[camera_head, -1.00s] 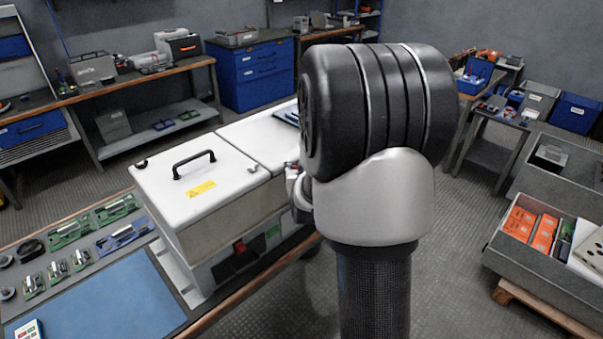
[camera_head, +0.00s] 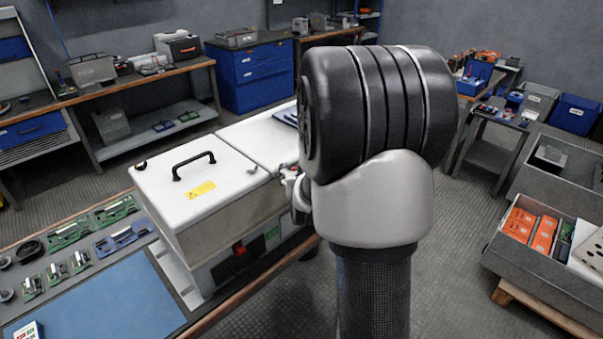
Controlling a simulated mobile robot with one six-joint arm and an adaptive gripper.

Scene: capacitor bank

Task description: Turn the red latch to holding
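A white box-shaped unit (camera_head: 200,235) with a lid and a black carry handle (camera_head: 193,165) stands on the bench left of my arm. A small red part (camera_head: 239,249), which looks like the red latch, is on its front side, low down. Its exact angle is too small to tell. A green label (camera_head: 272,236) is to its right. My arm fills the middle of the view and covers the right end of the unit. Only a small piece of my gripper (camera_head: 289,174) seems to show at the arm's left edge, above the latch and apart from it. Its fingers are hidden.
A blue mat (camera_head: 100,302) and several green circuit boards (camera_head: 69,233) lie on the bench at left. A grey bin with orange boxes (camera_head: 530,227) stands at right. Benches and a blue drawer cabinet (camera_head: 250,75) line the back. The floor between is clear.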

